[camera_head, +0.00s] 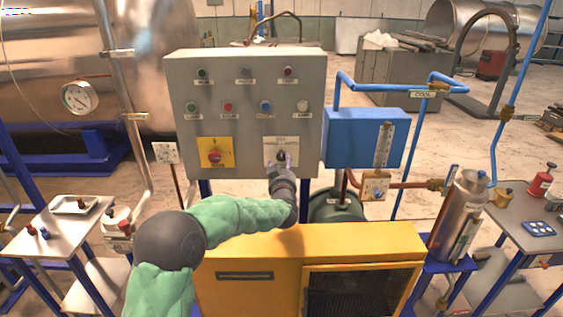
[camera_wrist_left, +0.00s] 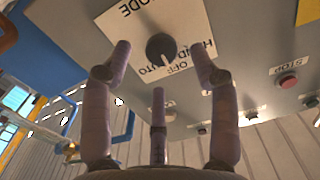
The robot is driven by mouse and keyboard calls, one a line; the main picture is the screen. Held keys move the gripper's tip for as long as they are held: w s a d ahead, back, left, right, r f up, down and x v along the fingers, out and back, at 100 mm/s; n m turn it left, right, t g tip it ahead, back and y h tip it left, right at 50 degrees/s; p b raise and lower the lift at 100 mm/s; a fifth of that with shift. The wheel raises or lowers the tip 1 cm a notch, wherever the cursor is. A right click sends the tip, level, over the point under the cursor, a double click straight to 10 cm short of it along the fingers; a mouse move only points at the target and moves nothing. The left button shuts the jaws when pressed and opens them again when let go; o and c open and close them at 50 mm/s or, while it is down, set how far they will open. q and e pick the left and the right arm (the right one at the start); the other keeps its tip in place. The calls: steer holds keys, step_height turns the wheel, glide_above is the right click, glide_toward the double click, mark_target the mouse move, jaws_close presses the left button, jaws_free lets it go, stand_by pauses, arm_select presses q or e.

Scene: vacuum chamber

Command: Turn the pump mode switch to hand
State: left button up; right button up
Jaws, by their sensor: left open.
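The pump mode switch (camera_head: 281,156) is a dark round knob on a white label plate, low on the right of the grey control panel (camera_head: 245,90). In the left wrist view the knob (camera_wrist_left: 160,47) shows upside down, with a pale pointer mark toward OFF. HAND and AUTO stand to either side, partly hidden by the fingers. My left gripper (camera_head: 281,168) is in front of the switch. Its fingers are spread, one on each side of the knob in the wrist view, with a third below; I cannot tell whether any touches. My right gripper is out of view.
A yellow plate with a red rotary switch (camera_head: 215,153) sits left on the panel, with several buttons and lamps above. A blue box (camera_head: 365,138) with pipes stands close on the right. A yellow cabinet (camera_head: 310,241) stands below. Side tables flank it.

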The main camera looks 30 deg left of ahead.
mark_target(282, 158)
arm_select(q)
steer(key=shift+x, duration=1.7)
steer(key=c, duration=1.1)
